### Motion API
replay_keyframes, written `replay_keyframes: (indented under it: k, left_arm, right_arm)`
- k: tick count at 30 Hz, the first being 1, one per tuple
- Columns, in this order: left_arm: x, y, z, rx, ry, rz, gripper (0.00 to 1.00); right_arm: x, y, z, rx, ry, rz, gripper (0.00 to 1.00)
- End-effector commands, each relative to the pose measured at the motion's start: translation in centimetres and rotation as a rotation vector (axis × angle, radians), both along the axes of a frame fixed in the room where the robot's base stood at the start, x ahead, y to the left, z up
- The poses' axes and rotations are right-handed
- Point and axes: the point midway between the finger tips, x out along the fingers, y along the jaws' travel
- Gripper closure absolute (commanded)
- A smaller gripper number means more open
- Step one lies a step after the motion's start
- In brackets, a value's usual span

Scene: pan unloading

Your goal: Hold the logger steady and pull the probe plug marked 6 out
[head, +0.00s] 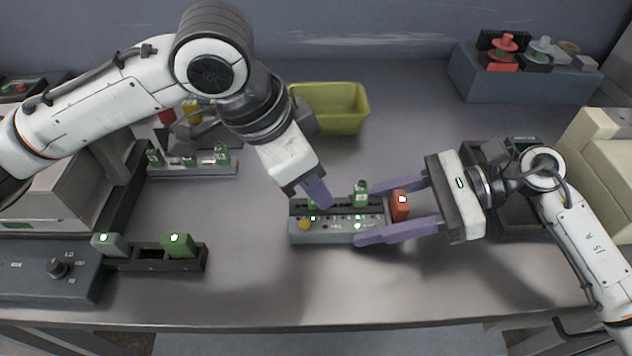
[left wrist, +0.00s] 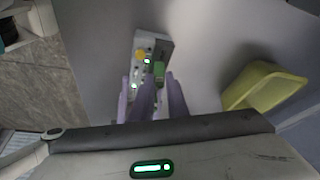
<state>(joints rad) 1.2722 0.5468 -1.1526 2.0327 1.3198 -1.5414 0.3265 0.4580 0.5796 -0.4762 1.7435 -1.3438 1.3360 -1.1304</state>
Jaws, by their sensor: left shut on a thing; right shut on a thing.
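The logger (head: 335,240) is a grey box in the middle of the bench, with a yellow button (head: 305,225) and small lit marks on its front. One green plug (head: 361,187) stands upright at its right part. My left gripper (head: 315,192) reaches down from above and is shut on another green plug (left wrist: 159,70) at the logger's left part; the fingers partly hide it. My right gripper (head: 380,212) comes from the right and is shut on the logger, one finger behind and one in front. A red block (head: 400,206) sits between its fingers. I cannot read the plug numbers.
A yellow-green bin (head: 345,120) stands behind the logger. A blue-grey box with reels (head: 520,85) is at the back right. The bench front is clear.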

Motion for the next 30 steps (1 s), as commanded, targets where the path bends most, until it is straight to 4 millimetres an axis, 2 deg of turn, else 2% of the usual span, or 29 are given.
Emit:
replay_keyframes:
  k: [30]
  left_arm:
    - [0.2, -0.1, 2.0, -0.007, -0.01, 0.003, 1.0]
  right_arm:
    - [0.0, -0.3, -0.5, -0.012, 0.01, -0.006, 0.86]
